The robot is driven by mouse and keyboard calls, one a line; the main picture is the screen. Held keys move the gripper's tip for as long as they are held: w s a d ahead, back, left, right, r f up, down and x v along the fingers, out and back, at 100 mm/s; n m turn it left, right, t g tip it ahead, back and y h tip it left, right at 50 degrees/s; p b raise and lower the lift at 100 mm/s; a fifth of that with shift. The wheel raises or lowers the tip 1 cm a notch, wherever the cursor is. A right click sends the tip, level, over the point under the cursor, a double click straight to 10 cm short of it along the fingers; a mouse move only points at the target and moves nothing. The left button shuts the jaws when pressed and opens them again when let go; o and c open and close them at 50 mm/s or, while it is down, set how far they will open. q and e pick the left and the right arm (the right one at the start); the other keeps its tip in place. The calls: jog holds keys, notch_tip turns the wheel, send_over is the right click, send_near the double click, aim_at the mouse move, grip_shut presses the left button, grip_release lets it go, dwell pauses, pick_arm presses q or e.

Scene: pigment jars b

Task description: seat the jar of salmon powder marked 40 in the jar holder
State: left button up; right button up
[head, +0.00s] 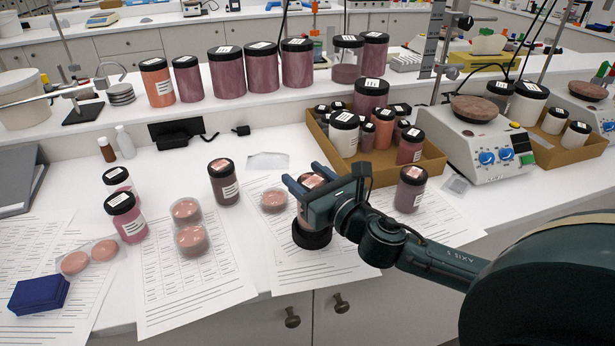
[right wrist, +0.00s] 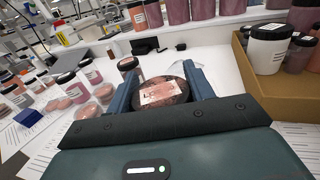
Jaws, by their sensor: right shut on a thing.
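My right gripper (head: 305,185) is shut on a dark-lidded jar (head: 303,211) with a pinkish label on its lid. In the right wrist view my right gripper (right wrist: 168,88) has its two fingers on either side of this jar's lid (right wrist: 163,92). The marking on the label is too small to read. The jar holder, a black round ring (head: 311,238), is directly under the jar near the front of the bench. The jar's lower end meets the ring in the picture; I cannot tell whether it is inside or just above it. My left gripper is out of view.
A cardboard tray (head: 432,165) full of jars stands behind the gripper. A dark-lidded jar (head: 410,190) stands to the right, another (head: 223,185) to the left. Clear round dishes (head: 192,238) lie on printed sheets. A blue box (head: 39,294) is at the front left.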

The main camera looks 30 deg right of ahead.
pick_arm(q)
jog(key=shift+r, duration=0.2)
